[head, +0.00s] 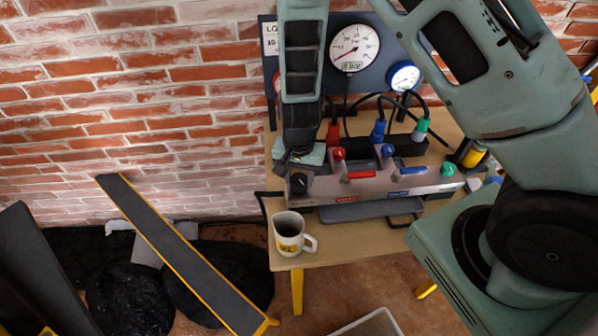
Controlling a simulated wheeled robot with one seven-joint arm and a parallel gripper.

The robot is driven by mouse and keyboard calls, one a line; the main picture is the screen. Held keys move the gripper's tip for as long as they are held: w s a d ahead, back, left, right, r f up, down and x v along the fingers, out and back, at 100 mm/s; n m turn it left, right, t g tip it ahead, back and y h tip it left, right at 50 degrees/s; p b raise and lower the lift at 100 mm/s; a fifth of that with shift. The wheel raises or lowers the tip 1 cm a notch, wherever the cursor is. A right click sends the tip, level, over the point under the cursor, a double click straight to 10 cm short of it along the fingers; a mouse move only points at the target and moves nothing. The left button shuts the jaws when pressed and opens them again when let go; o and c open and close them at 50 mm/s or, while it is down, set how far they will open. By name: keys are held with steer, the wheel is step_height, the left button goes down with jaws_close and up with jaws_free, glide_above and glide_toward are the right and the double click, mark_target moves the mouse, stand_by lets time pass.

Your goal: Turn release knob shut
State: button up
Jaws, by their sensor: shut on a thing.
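The manifold block (375,183) lies on the wooden table under the gauge board. A black knob (298,184), which I take for the release knob, sits at its left end. My gripper (299,167) comes down from above at this left end. It is shut on the knob, though the arm's dark end hides most of the fingers and the contact. A red knob (338,154), a blue knob (388,151) and a green knob (448,169) stand along the block, with red and blue lever handles between them. The knob's exact angle is too small to read.
A white mug (290,235) stands at the table's (345,243) front left. The gauge board (338,82) with dials is behind, and black hoses with coloured connectors rise near it. A dark plank (182,255) leans at left. My upper arm covers the right side.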

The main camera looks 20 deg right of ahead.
mark_target(299, 179)
steer(key=m+p, duration=0.1)
steer(key=m, duration=0.4)
steer(key=shift+w+r+p, duration=0.1)
steer(key=shift+p, duration=0.25)
stand_by(0.4)
steer(key=o, duration=1)
step_height(299, 179, up, 17)
steer(key=shift+r+p, duration=0.15)
steer(key=shift+p, duration=0.5)
